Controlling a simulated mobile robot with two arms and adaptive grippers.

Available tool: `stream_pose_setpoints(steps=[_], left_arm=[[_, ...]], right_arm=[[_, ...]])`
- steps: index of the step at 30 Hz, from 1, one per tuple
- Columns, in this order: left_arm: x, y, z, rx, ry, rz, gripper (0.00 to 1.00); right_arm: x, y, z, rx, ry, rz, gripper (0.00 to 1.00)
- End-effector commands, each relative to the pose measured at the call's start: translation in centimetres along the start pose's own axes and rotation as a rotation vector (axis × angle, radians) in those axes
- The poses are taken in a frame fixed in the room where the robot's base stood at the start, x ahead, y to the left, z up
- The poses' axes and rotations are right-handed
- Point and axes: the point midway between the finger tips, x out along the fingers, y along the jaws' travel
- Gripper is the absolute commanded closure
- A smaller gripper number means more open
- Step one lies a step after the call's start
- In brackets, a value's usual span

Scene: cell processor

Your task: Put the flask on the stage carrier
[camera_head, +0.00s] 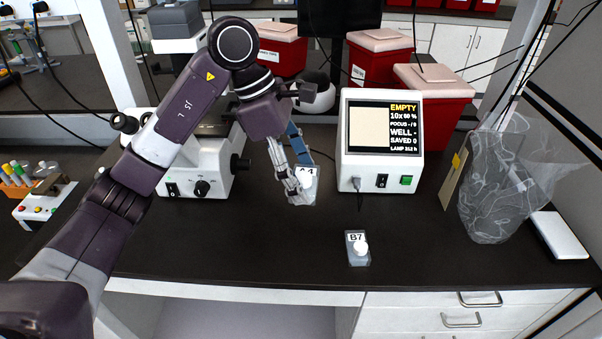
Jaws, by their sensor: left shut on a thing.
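My left gripper (300,196) points down to the right of the microscope and is shut on a small clear flask (311,176) with a white label ending in 4. The gripper's fingers hide part of this flask, and I cannot tell whether it touches the bench. The white microscope (207,178) stands behind my left arm. The arm hides much of its stage area, and I cannot make out the stage carrier. My right gripper is out of view.
A white display unit (346,172) reading EMPTY stands just right of the gripper. Red bins (446,112) are behind it.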

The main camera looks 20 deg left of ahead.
Motion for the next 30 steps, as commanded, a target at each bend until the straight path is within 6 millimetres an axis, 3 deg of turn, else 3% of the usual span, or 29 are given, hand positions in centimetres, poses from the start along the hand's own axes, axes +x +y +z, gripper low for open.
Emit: stream_pose_setpoints(steps=[6, 16, 23, 30], left_arm=[[0.0, 0.0, 0.0, 0.0, -0.001, 0.0, 0.79], [0.4, -0.4, 0.0, 0.07, 0.001, -0.029, 0.79], [2.3, -2.9, -0.5, 0.427, 0.004, -0.18, 0.79], [4.8, -6.5, -2.7, 0.89, 0.005, -0.374, 0.79]], right_arm=[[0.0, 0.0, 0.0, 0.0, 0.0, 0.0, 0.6], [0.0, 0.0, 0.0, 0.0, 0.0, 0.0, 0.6], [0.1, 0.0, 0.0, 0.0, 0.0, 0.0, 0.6], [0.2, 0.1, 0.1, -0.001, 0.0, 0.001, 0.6]])
